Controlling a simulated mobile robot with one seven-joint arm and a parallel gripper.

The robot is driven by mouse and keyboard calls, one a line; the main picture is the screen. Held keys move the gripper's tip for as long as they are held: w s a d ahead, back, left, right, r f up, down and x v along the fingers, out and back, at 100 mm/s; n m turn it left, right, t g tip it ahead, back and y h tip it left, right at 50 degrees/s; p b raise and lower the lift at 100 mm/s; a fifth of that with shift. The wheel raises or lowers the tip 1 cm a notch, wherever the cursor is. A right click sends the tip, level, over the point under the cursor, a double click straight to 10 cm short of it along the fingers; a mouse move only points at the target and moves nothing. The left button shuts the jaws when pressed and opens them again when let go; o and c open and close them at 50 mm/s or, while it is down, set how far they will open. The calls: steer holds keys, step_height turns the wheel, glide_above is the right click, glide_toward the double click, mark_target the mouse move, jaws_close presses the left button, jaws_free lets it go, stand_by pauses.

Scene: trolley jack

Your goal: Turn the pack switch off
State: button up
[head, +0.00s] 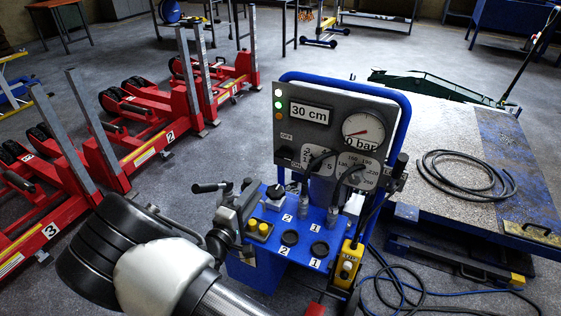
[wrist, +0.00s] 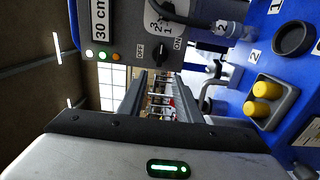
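The pack switch is a black knob (wrist: 160,52) on the grey control panel (wrist: 122,62), between the labels OFF and ON. It also shows in the head view as a dark knob (head: 287,154) at the panel's lower left, below OFF. I cannot tell clearly which label it points to. My gripper (wrist: 160,80) is open in the wrist view, with two grey fingers apart and nothing between them. The fingers point toward the panel's side, near the switch, with no contact visible.
The blue console (head: 275,245) carries yellow buttons (head: 259,229), black round caps and hoses. A yellow pendant (head: 348,262) hangs at its right. The display (head: 310,112) reads 30 cm and the gauge (head: 363,133) 0 bar. Red jacks (head: 150,125) stand left; a platform (head: 445,130) lies right.

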mark_target(282, 157)
steer(key=b+x, duration=0.1)
steer(key=x, duration=1.5)
steer(key=shift+w+d+b, duration=0.1)
steer(key=shift+b, duration=0.25)
jaws_close()
